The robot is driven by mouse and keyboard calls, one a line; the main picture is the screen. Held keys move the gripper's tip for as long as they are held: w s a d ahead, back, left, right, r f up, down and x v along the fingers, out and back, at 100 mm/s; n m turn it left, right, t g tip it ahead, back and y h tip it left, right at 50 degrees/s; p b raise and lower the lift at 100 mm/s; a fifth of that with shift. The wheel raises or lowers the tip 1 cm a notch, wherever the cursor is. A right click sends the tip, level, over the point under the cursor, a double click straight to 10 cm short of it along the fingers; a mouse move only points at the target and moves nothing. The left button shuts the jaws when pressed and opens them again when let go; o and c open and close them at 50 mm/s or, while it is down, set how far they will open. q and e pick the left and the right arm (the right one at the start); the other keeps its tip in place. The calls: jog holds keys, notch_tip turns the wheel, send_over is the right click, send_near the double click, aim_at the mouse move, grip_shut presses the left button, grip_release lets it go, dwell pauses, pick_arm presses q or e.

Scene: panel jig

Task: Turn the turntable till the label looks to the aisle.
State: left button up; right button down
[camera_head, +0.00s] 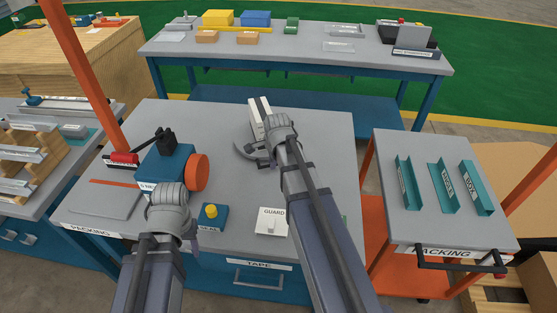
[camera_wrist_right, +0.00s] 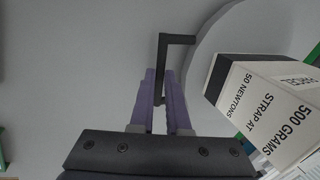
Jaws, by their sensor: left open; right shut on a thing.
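The turntable is a grey disc; its rim (camera_head: 246,153) shows left of my right gripper (camera_head: 268,146) in the head view, and its surface (camera_wrist_right: 222,45) shows in the right wrist view. A white parcel with a dark stripe (camera_head: 256,118) stands on it. In the wrist view the parcel (camera_wrist_right: 265,105) shows a face reading "500 GRAMS STRAP AT 50 NEWTONS". My right gripper's purple fingers (camera_wrist_right: 165,90) are shut on a dark bent handle (camera_wrist_right: 178,39) at the disc's edge. My left gripper (camera_head: 180,230) is open and empty above the near left of the bench.
A blue machine with an orange disc (camera_head: 197,172) stands left on the bench (camera_head: 205,118). A yellow button on a blue block (camera_head: 211,215) and a white GUARD switch (camera_head: 271,222) sit near the front. A packing cart (camera_head: 420,222) stands right.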

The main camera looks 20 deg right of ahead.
jog(key=shift+w+a+m+h, duration=0.15)
jog(key=shift+a+m, duration=0.3)
jog(key=shift+a, duration=0.25)
jog(key=shift+w+a+m+h, duration=0.15)
jog(key=shift+a+m, duration=0.3)
jog(key=shift+a, duration=0.2)
jog(key=shift+w+a+m+g+h, duration=0.15)
jog(key=shift+w+a+m, duration=0.2)
jog(key=shift+a+m, duration=0.35)
jog(key=shift+w+a+m+g+h, duration=0.15)
jog(key=shift+w+a+m, duration=0.15)
jog(key=shift+a+m, duration=0.4)
jog(key=shift+a, duration=0.15)
jog(key=c, duration=0.9)
grip_release()
jog(key=shift+w, duration=0.1)
jog(key=shift+r, duration=0.15)
jog(key=p+v, duration=0.7)
jog(key=shift+r, duration=0.2)
